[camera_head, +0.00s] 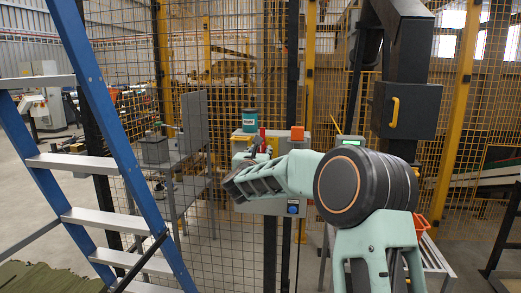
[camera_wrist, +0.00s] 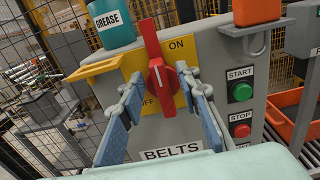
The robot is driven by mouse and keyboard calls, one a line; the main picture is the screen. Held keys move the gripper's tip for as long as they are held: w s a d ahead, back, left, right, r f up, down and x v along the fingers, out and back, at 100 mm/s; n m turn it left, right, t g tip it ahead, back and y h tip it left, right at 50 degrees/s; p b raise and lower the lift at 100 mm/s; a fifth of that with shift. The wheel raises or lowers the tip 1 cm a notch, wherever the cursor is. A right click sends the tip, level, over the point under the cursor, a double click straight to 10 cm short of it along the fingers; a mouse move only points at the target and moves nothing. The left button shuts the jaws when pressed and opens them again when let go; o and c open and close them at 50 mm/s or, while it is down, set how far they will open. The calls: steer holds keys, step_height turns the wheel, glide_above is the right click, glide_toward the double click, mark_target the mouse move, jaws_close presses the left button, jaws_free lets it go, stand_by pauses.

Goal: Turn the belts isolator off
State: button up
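The belts isolator (camera_wrist: 157,68) is a red rotary handle on a yellow plate (camera_wrist: 182,48), above a label reading BELTS. The handle stands nearly upright, its top leaning slightly left. ON is printed at its upper right; OFF is partly hidden at its lower left. In the wrist view my gripper (camera_wrist: 160,84) is open, one blue-padded finger on each side of the handle's lower part. Gaps show between fingers and handle; I cannot tell how deep the fingertips reach. In the head view my arm covers much of the grey control box, and the fingertips are not clear.
A green START button (camera_wrist: 242,91) and a red STOP button (camera_wrist: 242,130) sit right of the isolator. A teal GREASE tub (camera_wrist: 110,22) and an orange object (camera_wrist: 250,12) are on top of the box. A blue ladder (camera_head: 110,120) stands left; mesh fencing is behind.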

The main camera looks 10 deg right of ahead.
steer(key=shift+w+d, duration=0.15)
steer(key=shift+w, duration=0.4)
jaws_close()
